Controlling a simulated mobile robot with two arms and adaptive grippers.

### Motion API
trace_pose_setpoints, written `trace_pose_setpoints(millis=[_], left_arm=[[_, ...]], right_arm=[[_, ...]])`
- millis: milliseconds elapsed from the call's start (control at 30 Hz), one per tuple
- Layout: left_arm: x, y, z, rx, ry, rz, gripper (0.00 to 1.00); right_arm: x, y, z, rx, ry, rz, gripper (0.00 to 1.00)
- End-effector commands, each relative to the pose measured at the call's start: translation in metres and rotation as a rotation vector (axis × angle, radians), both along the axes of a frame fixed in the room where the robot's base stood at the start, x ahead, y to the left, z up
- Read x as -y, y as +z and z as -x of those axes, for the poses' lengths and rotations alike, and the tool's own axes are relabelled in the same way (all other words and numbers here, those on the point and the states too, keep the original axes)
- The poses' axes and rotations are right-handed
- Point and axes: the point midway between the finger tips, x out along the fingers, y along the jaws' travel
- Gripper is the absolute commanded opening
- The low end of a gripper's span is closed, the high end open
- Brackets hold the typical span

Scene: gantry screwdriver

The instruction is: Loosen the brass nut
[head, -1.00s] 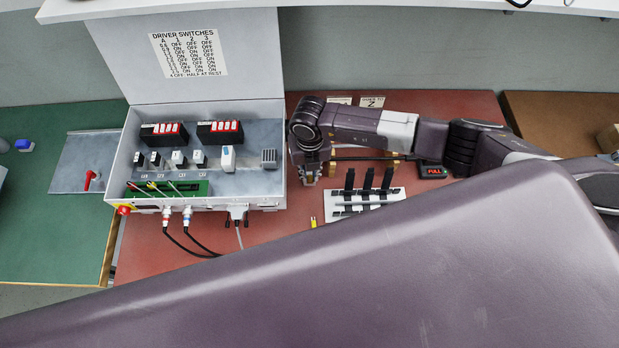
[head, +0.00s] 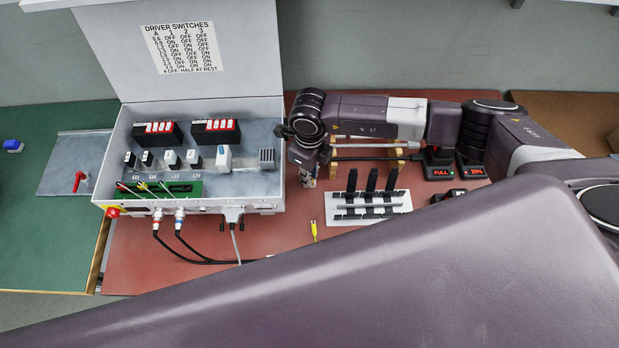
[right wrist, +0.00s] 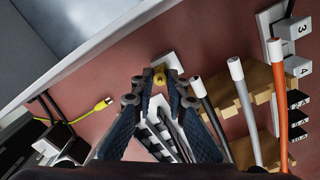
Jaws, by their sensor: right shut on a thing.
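The brass nut (right wrist: 160,77) shows in the right wrist view as a small gold piece between my fingertips, by a small white plate (right wrist: 170,64). My right gripper (right wrist: 155,82) is shut on it, one dark finger on each side. In the head view my right gripper (head: 308,178) points down just right of the open control box (head: 250,196); the nut is hidden there. My left gripper is not in view.
Several rods lie on a wooden rack (right wrist: 236,104) close to my right fingers. A white stand with black uprights (head: 398,209) and a yellow-tipped piece (head: 314,231) are nearby. Displays reading FULL (head: 440,172) and 20% (head: 474,172) stand behind. The front red tabletop is partly covered by my arm.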

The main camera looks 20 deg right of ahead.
Motion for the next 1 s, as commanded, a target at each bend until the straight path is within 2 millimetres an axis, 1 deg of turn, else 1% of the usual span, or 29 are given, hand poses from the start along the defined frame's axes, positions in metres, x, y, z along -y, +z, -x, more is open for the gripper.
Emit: trace_pose_setpoints(millis=[33,67,100,133,367,467,800,900,1000], left_arm=[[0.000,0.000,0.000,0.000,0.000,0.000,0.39],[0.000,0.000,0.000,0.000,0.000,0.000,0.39],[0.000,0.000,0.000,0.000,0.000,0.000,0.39],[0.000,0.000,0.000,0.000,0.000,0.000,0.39],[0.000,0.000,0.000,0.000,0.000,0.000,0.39],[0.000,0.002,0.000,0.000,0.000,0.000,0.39],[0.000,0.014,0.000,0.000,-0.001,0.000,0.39],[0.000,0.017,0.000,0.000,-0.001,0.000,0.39],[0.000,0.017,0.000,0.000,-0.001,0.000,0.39]], right_arm=[[0.000,0.001,-0.001,0.001,-0.001,-0.001,0.00],[0.000,0.001,-0.001,0.001,-0.001,-0.001,0.17],[0.000,0.001,-0.001,0.001,-0.002,-0.001,0.21],[0.000,0.001,-0.001,0.001,-0.002,-0.001,0.22],[0.000,0.000,0.000,0.000,-0.005,0.000,0.22],[0.000,0.001,0.000,-0.001,-0.051,-0.001,0.22],[0.000,0.002,0.001,-0.003,-0.522,0.000,0.22],[-0.001,0.001,0.000,-0.001,-0.623,-0.001,0.22],[-0.001,0.001,0.000,-0.001,-0.670,-0.001,0.22]])
